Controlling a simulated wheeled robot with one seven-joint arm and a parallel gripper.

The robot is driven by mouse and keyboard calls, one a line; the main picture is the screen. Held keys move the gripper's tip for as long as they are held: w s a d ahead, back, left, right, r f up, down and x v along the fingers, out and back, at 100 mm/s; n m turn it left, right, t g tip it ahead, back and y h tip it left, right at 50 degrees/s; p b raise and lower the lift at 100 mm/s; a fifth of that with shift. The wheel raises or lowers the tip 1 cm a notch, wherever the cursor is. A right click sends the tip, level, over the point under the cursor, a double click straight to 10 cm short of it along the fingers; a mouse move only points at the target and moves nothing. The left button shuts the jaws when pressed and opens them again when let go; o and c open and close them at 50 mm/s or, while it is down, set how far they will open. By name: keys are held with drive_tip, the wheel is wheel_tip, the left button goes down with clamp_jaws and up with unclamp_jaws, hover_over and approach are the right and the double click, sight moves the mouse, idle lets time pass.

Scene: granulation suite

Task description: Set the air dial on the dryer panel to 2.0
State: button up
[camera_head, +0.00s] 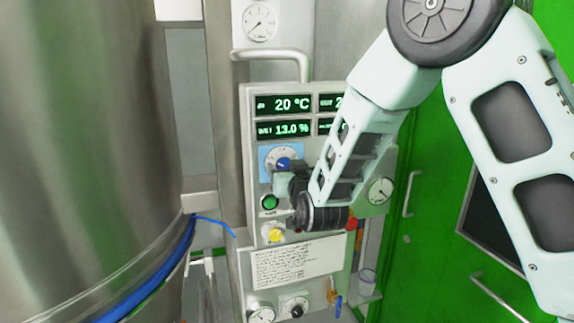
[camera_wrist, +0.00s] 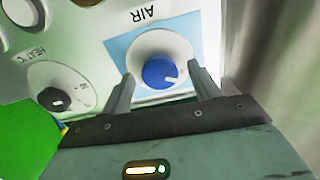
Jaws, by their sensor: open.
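The air dial is a blue knob (camera_wrist: 160,72) on a white round scale, set on a light-blue plate marked AIR (camera_wrist: 125,50) in the wrist view. A white pointer mark shows on the knob; the number it points to cannot be read. In the head view the blue knob (camera_head: 283,163) sits on the dryer panel (camera_head: 250,200), below the displays. My gripper (camera_wrist: 158,95) is open, with one finger on each side of the knob's lower part in the wrist view. I cannot tell whether the fingers touch it. In the head view my arm hides part of the panel.
A black HEAT °C dial (camera_wrist: 57,98) is beside the air dial. The panel also has a green button (camera_head: 269,202), a yellow knob (camera_head: 273,233) and displays reading 20 °C (camera_head: 284,104) and 13.0 %. A metal handle (camera_head: 272,55) juts out above; a large steel vessel (camera_head: 85,140) stands left.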

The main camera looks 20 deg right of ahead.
drive_tip(key=shift+c, duration=0.3)
drive_tip(key=c, duration=0.9)
drive_tip(key=shift+f+m+b, duration=0.25)
drive_tip(key=shift+m+b, duration=0.15)
drive_tip(key=shift+b, duration=0.5)
drive_tip(key=m+b, duration=1)
drive_tip(key=b, duration=0.8)
drive_tip(key=shift+m, duration=0.4)
drive_tip(key=shift+r, duration=0.15)
